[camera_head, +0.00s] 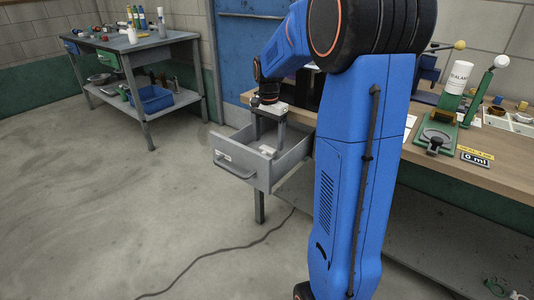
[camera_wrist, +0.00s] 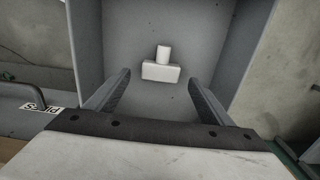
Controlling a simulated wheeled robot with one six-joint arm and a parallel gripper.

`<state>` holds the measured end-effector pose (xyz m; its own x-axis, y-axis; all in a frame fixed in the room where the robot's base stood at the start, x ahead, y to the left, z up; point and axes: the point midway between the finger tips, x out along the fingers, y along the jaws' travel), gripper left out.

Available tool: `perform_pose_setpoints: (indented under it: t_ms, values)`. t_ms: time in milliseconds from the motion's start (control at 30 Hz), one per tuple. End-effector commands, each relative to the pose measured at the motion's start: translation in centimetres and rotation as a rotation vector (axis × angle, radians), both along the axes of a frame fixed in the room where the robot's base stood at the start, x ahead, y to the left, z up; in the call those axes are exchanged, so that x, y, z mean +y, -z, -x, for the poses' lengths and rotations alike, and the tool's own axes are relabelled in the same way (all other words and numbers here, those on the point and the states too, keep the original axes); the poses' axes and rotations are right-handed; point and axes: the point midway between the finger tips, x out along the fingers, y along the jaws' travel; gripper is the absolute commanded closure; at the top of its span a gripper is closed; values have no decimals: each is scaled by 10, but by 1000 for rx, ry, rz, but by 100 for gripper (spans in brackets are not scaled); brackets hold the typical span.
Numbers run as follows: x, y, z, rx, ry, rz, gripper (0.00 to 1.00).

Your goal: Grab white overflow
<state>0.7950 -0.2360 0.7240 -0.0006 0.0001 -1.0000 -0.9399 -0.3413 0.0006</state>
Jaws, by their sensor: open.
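A small white T-shaped part, apparently the white overflow (camera_wrist: 161,71), lies on the floor of an open grey drawer (camera_wrist: 205,22). It also shows small and pale in the head view (camera_head: 267,150), partly between my fingers. My gripper (camera_head: 266,140) points down into the drawer (camera_head: 237,171) with its two fingers spread and nothing between them. In the wrist view the part lies beyond the fingertips, roughly midway between them, and appears apart from both. The exact height gap cannot be told.
The drawer walls stand close around my gripper; its handle (camera_head: 233,168) and label are on the front. The wooden workbench (camera_head: 488,168) holds a sealant bottle (camera_head: 458,78) and a green fixture (camera_head: 436,137). Another bench (camera_head: 130,42) stands far left. A cable (camera_head: 215,255) lies on the open floor.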

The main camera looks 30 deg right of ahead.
Motion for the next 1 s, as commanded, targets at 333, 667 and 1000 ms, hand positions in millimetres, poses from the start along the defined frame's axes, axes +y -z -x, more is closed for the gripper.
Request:
perform_pose_setpoints:
  t_ms: [333, 667, 1000]
  values:
    - [0, 29, -1, 0, 0, 0, 25]
    - [0, 28, -1, 0, 0, 0, 63]
    - [0, 26, -1, -1, 0, 1, 70]
